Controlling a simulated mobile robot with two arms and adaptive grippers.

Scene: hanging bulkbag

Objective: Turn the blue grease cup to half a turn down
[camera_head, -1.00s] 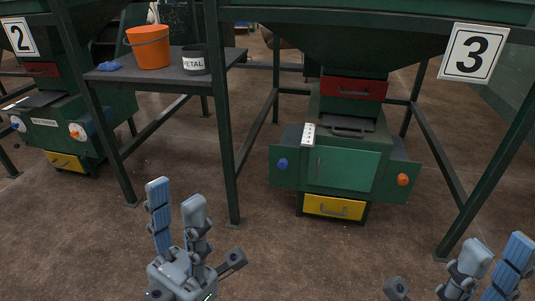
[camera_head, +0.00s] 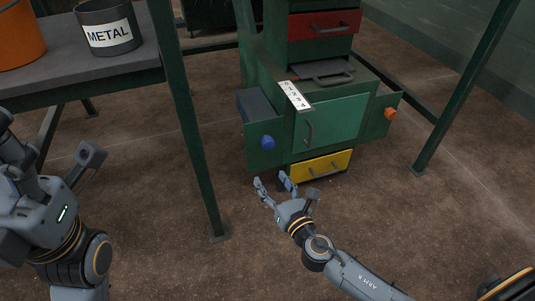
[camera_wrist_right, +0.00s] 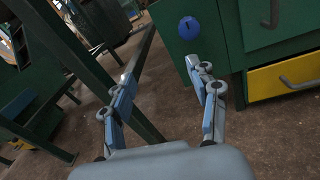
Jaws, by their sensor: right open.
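The blue grease cup (camera_head: 267,142) is a small round knob on the left front panel of the green machine (camera_head: 262,165). It also shows in the right wrist view (camera_wrist_right: 189,28), with a dark mark on its face. My right gripper (camera_head: 273,184) is open and empty, below the cup and in front of the machine. In the right wrist view the cup lies beyond the fingertips of the right gripper (camera_wrist_right: 160,73), apart from them. My left arm shows at the left edge; its fingertips are not clearly visible.
An orange cup (camera_head: 390,113) sits on the machine's right panel. A yellow drawer (camera_head: 321,167) is low, a red drawer (camera_head: 325,24) high. A green post (camera_head: 187,130) stands left of the machine. A table (camera_head: 130,70) holds an orange bucket (camera_head: 20,38) and a METAL tin (camera_head: 108,30).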

